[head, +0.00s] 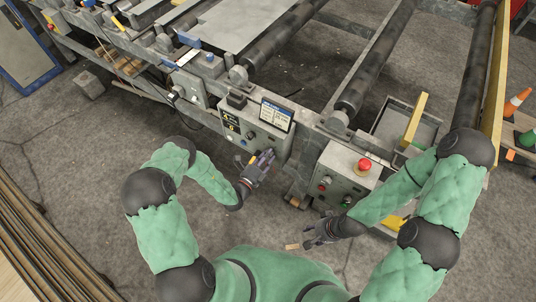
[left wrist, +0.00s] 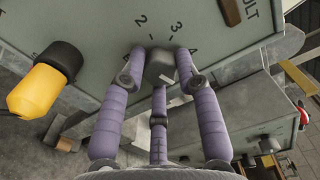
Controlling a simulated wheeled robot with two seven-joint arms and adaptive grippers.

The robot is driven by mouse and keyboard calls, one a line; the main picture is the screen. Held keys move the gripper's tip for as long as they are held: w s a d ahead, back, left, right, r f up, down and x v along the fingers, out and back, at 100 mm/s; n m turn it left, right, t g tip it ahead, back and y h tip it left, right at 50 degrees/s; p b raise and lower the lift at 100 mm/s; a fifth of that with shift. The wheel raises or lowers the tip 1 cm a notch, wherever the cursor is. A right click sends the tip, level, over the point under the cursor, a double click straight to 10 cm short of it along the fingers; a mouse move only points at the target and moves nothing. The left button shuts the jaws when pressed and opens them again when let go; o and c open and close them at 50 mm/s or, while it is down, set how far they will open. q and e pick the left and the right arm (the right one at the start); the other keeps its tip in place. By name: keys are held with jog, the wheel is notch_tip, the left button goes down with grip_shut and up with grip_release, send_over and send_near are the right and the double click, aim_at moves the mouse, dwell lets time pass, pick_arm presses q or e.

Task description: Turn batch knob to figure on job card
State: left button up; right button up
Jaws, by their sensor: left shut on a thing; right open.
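The batch knob (left wrist: 159,62) is a grey knob on a grey-green panel, with the figures 2, 3 and 4 printed around it in the left wrist view. My left gripper (left wrist: 160,76) is shut on it, purple-grey fingers at its sides. In the head view my left gripper (head: 268,156) is at the front of the control box (head: 257,136) and hides the knob. The job card (head: 277,114), white with a blue header, stands on that box; its text is too small to read. My right gripper (head: 314,238) is open and empty, low in front of the right-hand box.
A yellow and black part (left wrist: 45,82) sticks out of the panel left of the knob. The right-hand control box (head: 345,176) carries a red mushroom button (head: 365,164) and small buttons. Rollers (head: 370,70) and steel frames lie behind. Grey floor (head: 90,140) is open at left.

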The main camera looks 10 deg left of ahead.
pick_arm(q)
jog(key=o, duration=0.8)
jog(key=shift+f, duration=0.1)
jog(key=p+v, duration=0.1)
jog(key=v, duration=0.5)
